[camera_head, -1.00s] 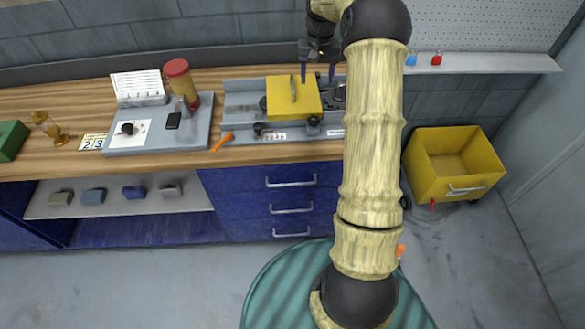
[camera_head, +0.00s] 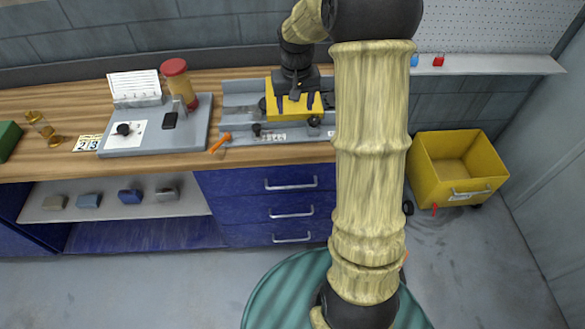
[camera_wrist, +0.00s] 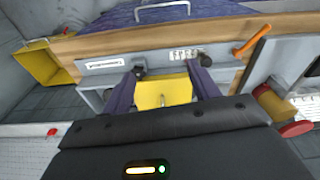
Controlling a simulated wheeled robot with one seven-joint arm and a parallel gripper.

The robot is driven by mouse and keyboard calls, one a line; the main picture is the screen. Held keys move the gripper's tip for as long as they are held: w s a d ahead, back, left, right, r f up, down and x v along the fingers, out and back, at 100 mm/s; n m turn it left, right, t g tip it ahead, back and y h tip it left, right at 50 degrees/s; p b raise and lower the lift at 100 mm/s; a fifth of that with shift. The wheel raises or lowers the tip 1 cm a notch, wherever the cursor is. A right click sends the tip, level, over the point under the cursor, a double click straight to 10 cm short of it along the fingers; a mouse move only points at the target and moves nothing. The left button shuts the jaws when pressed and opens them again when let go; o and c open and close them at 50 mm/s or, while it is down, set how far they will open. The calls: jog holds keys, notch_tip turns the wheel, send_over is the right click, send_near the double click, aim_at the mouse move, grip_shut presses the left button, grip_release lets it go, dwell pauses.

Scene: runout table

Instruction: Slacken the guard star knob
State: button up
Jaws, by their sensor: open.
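The yellow guard (camera_head: 290,112) sits on the grey runout fixture (camera_head: 240,113), partly hidden by my gripper. One dark knob (camera_head: 314,121) is at the guard's front right. Another dark knob (camera_head: 257,130) stands at its front left. I cannot tell from their shape which is the star knob. In the wrist view, one knob (camera_wrist: 140,72) shows by the left finger and the other (camera_wrist: 204,58) by the right fingertip. My gripper (camera_head: 295,106) points down over the guard, open and empty. The yellow guard (camera_wrist: 160,93) also shows between its fingers. Contact cannot be judged.
An orange-handled part (camera_head: 219,143) lies at the fixture's front left. Blue drawers (camera_head: 230,190) are below the bench. A yellow bin (camera_head: 425,180) stands on the floor at right.

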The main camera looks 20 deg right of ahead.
jog(key=s+a+f+b, duration=0.2)
jog(key=s+a, duration=0.1)
jog(key=s, duration=0.4)
jog(key=s+a+f+n+t+b, duration=0.1)
jog(key=s+a+f+b, duration=0.1)
jog(key=s, duration=0.6)
jog(key=shift+s+a+f+n+t, duration=0.3)
jog(key=shift+a+f, duration=0.2)
jog(key=shift+a, duration=0.3)
